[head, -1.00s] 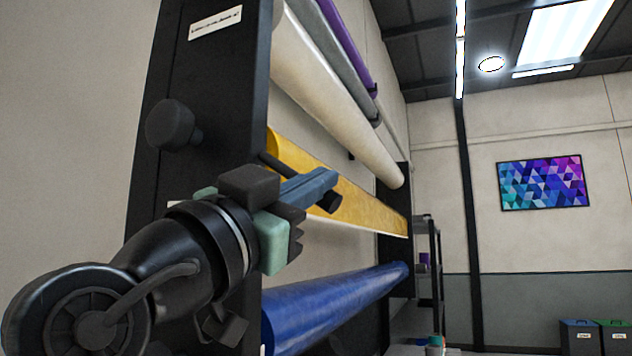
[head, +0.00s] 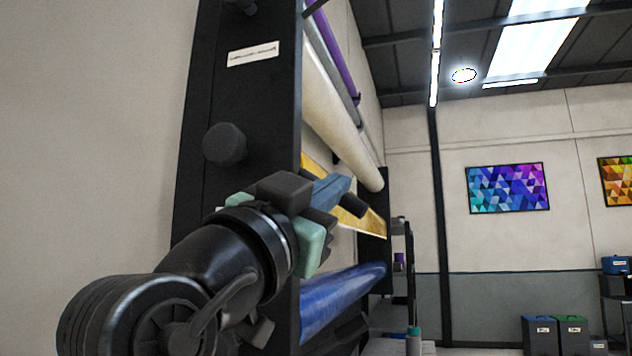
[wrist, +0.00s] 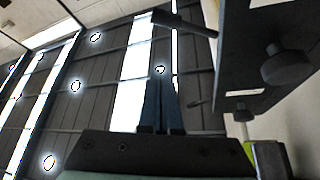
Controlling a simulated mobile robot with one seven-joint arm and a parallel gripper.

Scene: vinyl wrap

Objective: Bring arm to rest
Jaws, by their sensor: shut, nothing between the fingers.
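My gripper (head: 345,192) is in front of the dark end panel of the roll rack in the head view, its fingers pointing up and to the right. In the wrist view my gripper (wrist: 161,88) shows with its two blue-grey fingers together and nothing between them. The ceiling lies beyond the fingertips there. My arm is bent, with its dark joints at the lower left of the head view.
The rack's black end panel (head: 240,110) with a round knob (head: 224,144) stands close behind my arm. The rack holds white (head: 335,115), yellow (head: 372,217) and blue (head: 345,295) rolls. Bins (head: 555,332) stand far right. Open floor is not clearly visible.

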